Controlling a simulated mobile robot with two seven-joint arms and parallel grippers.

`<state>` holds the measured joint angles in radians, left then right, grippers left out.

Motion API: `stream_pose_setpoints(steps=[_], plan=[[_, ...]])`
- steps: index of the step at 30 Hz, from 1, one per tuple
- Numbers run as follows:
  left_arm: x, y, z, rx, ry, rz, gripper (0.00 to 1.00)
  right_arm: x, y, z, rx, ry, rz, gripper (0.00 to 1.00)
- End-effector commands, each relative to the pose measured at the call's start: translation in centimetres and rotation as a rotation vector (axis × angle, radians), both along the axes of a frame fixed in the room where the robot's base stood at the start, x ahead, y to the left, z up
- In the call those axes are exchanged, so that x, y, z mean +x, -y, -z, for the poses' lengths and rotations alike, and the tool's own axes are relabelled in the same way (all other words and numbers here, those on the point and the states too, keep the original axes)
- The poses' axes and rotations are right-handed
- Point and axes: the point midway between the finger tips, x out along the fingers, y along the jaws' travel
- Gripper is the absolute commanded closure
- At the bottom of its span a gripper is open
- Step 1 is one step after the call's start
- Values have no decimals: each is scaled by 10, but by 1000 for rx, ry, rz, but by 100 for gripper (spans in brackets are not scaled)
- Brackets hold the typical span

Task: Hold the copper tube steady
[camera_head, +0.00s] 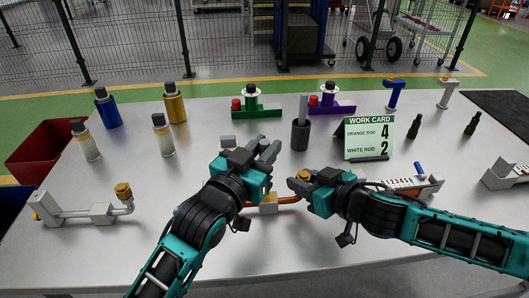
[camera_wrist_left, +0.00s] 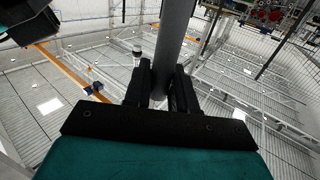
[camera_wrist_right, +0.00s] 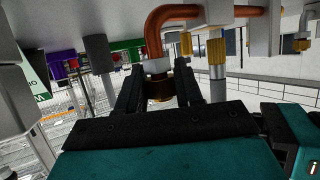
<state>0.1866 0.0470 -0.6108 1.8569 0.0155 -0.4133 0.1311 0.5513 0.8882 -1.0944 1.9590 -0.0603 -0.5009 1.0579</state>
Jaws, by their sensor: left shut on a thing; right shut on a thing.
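In the right wrist view the tube (camera_wrist_right: 152,30) bends over above the fingers. My right gripper (camera_head: 298,182) is shut at the tube's end fitting, a brass nut (camera_wrist_right: 160,88) between its fingers (camera_wrist_right: 158,92). My left gripper (camera_head: 270,152) is higher, above and left of the tube. In the left wrist view its fingers (camera_wrist_left: 161,88) are shut on a grey bar (camera_wrist_left: 174,40). The tube's middle is partly hidden in the head view.
A dark cup with a grey rod (camera_head: 300,133) stands just behind the grippers. The work card (camera_head: 369,137) reads orange rod 4, white rod 2. The front table is mostly clear.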

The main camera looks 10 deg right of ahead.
Motion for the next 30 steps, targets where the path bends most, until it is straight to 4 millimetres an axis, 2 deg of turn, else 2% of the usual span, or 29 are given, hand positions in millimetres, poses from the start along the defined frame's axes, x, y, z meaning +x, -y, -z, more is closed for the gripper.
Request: stream_pose_setpoints(steps=[21, 30], plan=[[0, 0, -72, -2, 2, 0, 100, 0, 0, 0, 0, 0, 0, 100], [0, 0, -78, -1, 1, 0, 100, 0, 0, 0, 0, 0, 0, 100]])
